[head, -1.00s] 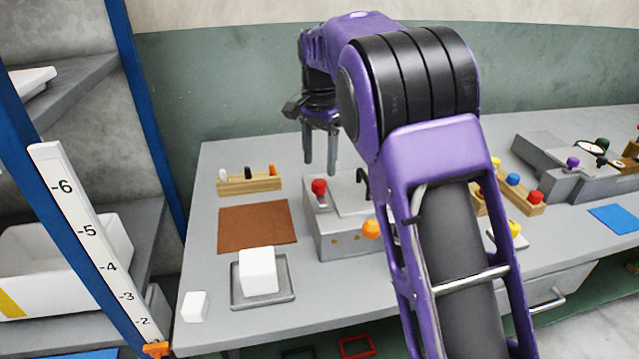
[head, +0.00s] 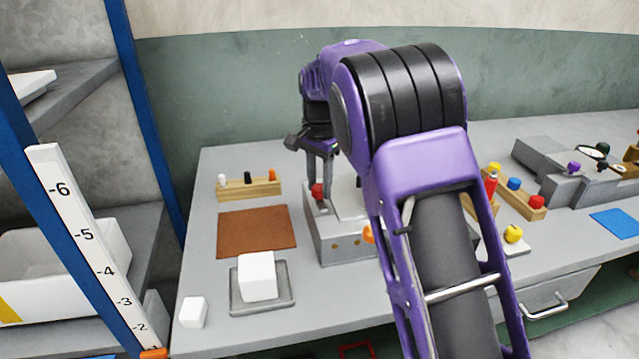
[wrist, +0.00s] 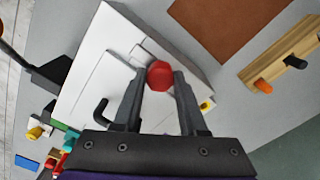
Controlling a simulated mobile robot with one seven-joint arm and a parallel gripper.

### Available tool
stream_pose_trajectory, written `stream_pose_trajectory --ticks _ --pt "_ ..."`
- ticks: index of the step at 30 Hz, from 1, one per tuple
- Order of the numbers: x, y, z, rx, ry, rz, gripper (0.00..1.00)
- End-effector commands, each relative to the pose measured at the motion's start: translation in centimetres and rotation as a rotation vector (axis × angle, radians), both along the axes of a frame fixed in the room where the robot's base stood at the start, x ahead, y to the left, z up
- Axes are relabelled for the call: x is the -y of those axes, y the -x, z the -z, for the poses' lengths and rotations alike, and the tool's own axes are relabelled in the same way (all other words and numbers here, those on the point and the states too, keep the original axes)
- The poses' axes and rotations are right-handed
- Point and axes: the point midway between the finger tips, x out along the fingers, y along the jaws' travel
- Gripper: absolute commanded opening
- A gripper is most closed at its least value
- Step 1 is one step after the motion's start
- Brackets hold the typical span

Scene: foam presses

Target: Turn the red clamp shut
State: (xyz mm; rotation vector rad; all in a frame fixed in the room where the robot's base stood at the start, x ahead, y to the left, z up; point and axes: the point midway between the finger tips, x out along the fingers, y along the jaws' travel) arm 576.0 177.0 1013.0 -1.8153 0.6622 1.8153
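The red clamp knob (head: 317,191) sits on top of the grey press (head: 335,225), at its left end in the head view. In the wrist view the red knob (wrist: 160,76) shows between the tips of my two fingers. My gripper (head: 318,178) is lowered over the knob, fingers pointing down. The fingers stand apart in the wrist view (wrist: 162,85), one on each side of the knob; I see no clear grip on it. My arm hides the right part of the press in the head view.
A black hook-shaped handle (wrist: 101,110) stands on the press near my fingers. A wooden rack (head: 250,188), a brown mat (head: 257,233) and a tray (head: 263,298) with a white block (head: 257,275) lie to the left. Another grey press (head: 560,160) stands at the right.

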Motion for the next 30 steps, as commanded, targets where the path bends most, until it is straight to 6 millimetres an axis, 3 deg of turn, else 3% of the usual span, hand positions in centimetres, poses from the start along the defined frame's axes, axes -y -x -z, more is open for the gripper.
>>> stream_pose_trajectory --ticks 1,3,17,30 --pt "0.0 0.0 -0.01 0.0 0.0 0.0 0.12" --pt "0.01 -0.01 -0.02 0.0 0.0 0.0 0.0" --pt "0.05 -0.03 -0.24 0.0 0.0 -0.071 0.0" --pt "0.08 -0.08 -0.32 0.0 0.0 -0.43 0.0"
